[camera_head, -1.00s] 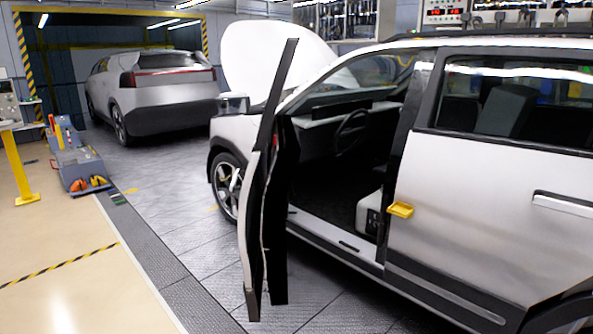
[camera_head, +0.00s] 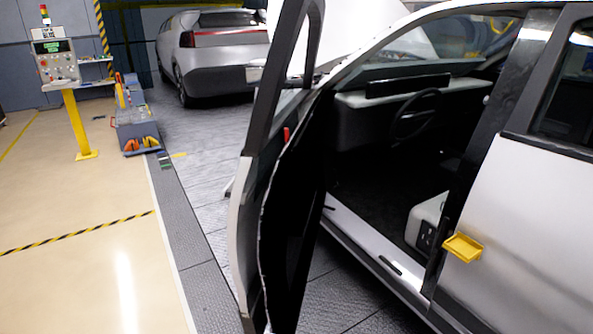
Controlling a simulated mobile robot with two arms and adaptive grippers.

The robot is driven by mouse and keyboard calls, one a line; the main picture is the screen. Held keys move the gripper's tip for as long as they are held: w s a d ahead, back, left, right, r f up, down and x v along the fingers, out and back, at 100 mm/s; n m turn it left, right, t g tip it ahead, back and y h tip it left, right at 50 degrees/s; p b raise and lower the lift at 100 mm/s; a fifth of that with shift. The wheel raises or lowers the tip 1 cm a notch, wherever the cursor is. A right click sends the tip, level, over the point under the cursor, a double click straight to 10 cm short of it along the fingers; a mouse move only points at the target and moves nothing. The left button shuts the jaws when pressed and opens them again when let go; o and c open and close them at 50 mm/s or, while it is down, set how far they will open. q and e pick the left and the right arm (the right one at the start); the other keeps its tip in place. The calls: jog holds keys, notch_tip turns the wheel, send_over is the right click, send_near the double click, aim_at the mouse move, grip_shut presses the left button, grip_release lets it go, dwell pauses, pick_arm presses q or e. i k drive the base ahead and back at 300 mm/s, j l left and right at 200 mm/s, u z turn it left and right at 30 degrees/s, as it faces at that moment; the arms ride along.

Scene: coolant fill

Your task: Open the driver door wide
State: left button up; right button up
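The driver door (camera_head: 250,200) of the white car stands swung well out from the body, seen nearly edge-on in the head view. Its dark inner panel (camera_head: 292,230) faces the cabin. Through the opening I see the steering wheel (camera_head: 415,115), the dashboard and the white sill (camera_head: 365,243). A yellow block (camera_head: 463,247) sits on the car's side at the rear edge of the opening. Neither of my grippers is in view, so I cannot see whether either touches the door.
A second car (camera_head: 215,55) is parked behind. A control panel on a yellow post (camera_head: 80,125) and a grey cart (camera_head: 137,130) stand at the left. The beige floor (camera_head: 80,280) left of the grey track is clear.

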aim_at(272, 235)
jog(key=i+j+z, duration=0.2)
jog(key=j, duration=0.35)
jog(key=i+j+z, duration=0.2)
jog(key=j, duration=0.35)
jog(key=i+j+z, duration=0.2)
jog(key=j, duration=0.4)
jog(key=i+j+z, duration=0.2)
jog(key=j, duration=0.4)
jog(key=j+z, duration=0.2)
jog(key=j, duration=0.45)
